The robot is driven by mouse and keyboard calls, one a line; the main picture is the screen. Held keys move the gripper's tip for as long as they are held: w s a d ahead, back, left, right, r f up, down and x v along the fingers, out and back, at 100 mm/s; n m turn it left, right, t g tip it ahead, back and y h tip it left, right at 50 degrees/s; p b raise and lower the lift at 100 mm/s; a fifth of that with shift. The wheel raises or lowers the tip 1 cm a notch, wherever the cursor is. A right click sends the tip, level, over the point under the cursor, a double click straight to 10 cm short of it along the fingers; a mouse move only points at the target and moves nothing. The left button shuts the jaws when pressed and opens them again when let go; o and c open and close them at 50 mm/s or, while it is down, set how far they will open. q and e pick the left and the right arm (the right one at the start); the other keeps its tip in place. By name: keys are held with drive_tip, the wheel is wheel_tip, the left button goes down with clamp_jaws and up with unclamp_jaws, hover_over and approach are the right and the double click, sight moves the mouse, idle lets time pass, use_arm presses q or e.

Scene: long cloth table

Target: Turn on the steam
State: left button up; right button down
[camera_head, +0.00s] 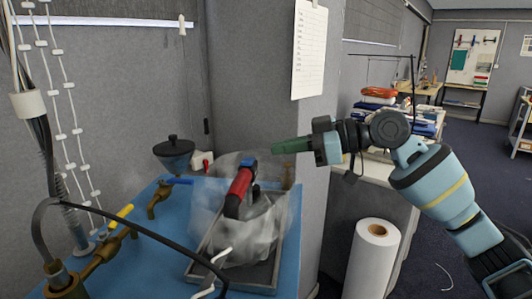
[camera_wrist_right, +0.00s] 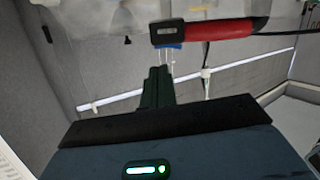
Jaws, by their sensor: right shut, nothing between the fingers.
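An iron with a red and black handle (camera_head: 240,186) stands on a dark tray (camera_head: 262,277) on the blue table. A small blue part (camera_head: 255,162) sits at the handle's upper end. Pale, translucent, cloudy stuff surrounds the iron's body and hides much of it. My right gripper (camera_head: 275,147) is shut and empty, with green fingertips pointing left, just above and right of the handle's upper end. In the right wrist view the fingertips (camera_wrist_right: 155,72) show just below the blue part (camera_wrist_right: 170,46) of the red handle (camera_wrist_right: 212,30), apparently apart from it. My left gripper is not in view.
A black hose (camera_head: 150,233) arches across the front. A dark funnel-like pot (camera_head: 174,150) stands behind. A white roll (camera_head: 372,260) stands right of the table.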

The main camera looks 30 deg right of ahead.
drive_tip(key=v, duration=0.2)
drive_tip(key=shift+s+d+r, duration=0.1)
drive_tip(key=shift+s+d, duration=0.15)
idle(0.5)
